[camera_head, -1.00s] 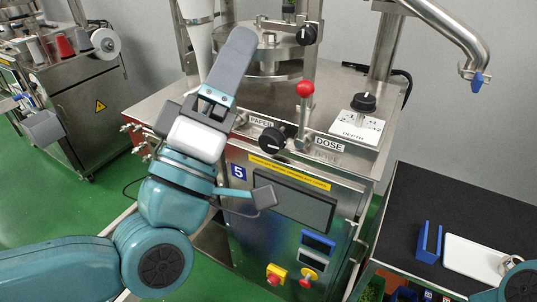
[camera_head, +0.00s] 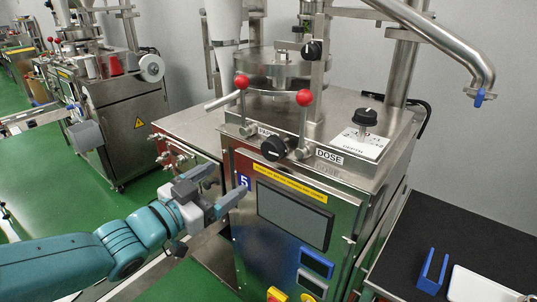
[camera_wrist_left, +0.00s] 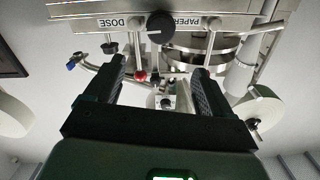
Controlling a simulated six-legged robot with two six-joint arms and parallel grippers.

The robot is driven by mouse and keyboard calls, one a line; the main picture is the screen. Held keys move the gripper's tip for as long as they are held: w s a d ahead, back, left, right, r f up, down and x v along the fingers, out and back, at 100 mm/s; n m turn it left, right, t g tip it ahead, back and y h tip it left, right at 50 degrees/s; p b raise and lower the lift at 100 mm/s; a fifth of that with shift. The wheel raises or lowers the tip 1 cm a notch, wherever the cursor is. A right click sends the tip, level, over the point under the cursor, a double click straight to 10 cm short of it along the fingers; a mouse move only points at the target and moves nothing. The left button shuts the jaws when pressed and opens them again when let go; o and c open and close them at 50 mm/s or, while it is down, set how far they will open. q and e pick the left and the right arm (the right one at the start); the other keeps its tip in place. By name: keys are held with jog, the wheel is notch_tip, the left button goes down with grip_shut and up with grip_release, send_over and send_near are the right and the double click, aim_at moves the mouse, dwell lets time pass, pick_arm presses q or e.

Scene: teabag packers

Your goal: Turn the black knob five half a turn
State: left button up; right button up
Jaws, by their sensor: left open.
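The machine front carries a blue plate with the number 5 (camera_head: 244,181). A black knob (camera_head: 273,148) sits on its upper front edge between the paper and dose labels; it also shows near the top of the left wrist view (camera_wrist_left: 160,27). Another black knob (camera_head: 365,116) stands upright on the white depth scale plate, and a third black knob (camera_head: 312,50) is on the upright post. My left gripper (camera_head: 228,181) is open and empty, below and left of the front knob and apart from it. In the wrist view its fingers (camera_wrist_left: 157,72) are spread. My right gripper is not visible.
Two red-balled levers (camera_head: 304,97) (camera_head: 241,81) rise beside the front knob. A grey screen (camera_head: 293,215) is on the front panel. A black table (camera_head: 455,225) with a blue holder (camera_head: 432,270) is at the right. Green floor is open at the left.

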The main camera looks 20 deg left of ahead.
aim_at(269, 150)
pick_arm(q)
jog(key=p+x, duration=0.1)
jog(key=x, duration=1.5)
jog(key=shift+w+f, duration=0.1)
jog(key=shift+a, duration=0.1)
jog(key=c, duration=1)
